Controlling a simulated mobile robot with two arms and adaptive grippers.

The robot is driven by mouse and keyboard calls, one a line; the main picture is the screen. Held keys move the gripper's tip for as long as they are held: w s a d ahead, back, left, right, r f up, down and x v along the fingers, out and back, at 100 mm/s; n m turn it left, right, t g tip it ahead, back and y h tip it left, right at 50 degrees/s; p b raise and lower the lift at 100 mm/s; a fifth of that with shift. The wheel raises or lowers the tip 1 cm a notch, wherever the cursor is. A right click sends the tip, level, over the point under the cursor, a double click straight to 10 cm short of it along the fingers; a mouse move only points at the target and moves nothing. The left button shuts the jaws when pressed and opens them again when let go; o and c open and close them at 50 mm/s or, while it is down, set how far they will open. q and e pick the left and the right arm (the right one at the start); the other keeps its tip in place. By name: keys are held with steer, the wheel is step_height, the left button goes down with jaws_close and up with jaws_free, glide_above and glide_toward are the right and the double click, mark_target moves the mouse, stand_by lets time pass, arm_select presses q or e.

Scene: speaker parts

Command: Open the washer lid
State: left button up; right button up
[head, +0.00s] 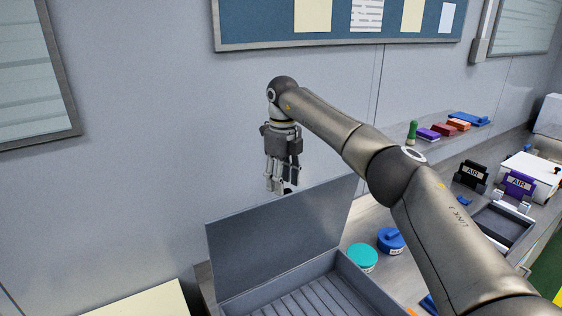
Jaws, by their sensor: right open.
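The washer is a grey box with a ribbed inside (325,297) at the bottom centre of the head view. Its flat grey lid (275,245) stands raised along the wall side, and the inside shows open and empty where visible. The near part of the box is cut off by the picture's edge. My right gripper (283,188) points down, open, just above the lid's top edge in the picture. I cannot tell whether it touches the lid. Nothing shows between its fingers. My left gripper is not in view.
A teal round container (361,257) and a blue one (391,240) stand right of the washer. Purple and black AIR-labelled holders (518,186) (471,177) and a dark tray (503,224) are farther right. Coloured blocks (443,129) lie at the back. My right arm crosses above the bench.

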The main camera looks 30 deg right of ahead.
step_height(320, 180, up, 7)
steer(key=w, duration=0.2)
stand_by(0.3)
steer(key=shift+r, duration=0.15)
steer(key=shift+s, duration=0.1)
stand_by(0.4)
